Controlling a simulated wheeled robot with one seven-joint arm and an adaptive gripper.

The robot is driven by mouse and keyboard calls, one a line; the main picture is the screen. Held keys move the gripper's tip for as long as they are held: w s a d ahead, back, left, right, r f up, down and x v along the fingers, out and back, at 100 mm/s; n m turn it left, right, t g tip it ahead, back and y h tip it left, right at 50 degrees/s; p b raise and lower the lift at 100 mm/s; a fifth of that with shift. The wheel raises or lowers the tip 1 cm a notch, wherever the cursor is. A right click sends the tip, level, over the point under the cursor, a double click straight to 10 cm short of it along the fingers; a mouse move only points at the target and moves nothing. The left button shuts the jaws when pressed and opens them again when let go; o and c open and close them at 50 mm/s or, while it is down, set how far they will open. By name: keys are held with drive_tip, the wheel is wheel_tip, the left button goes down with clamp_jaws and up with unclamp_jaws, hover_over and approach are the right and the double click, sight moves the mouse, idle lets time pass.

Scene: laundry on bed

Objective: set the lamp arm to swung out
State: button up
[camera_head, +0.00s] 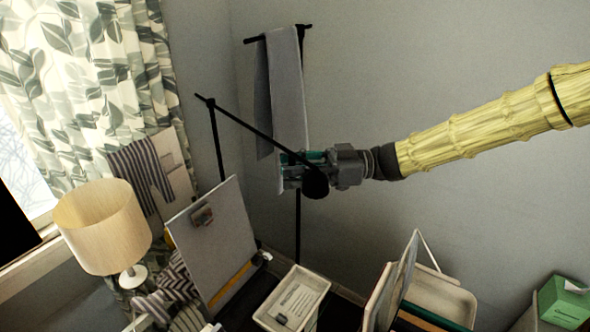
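The black lamp arm (252,131) is a thin rod. It slopes down to the right from the top of a black upright post (217,140) and ends in a rounded black head (315,184). My gripper (284,172) reaches in from the right and points left. The head overlaps the gripper's lower side in the picture and hides part of its fingers. I cannot tell whether the gripper touches the head or the rod, or how far the fingers are apart.
A grey cloth (288,85) hangs from a black stand (298,230) by the gripper. A table lamp (104,225) and a leaning board (212,240) stand at left. A white tray (268,315) and a green box (565,301) are low in view.

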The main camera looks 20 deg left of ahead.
drive_tip(key=v, duration=1.2)
drive_tip(key=shift+w, duration=0.1)
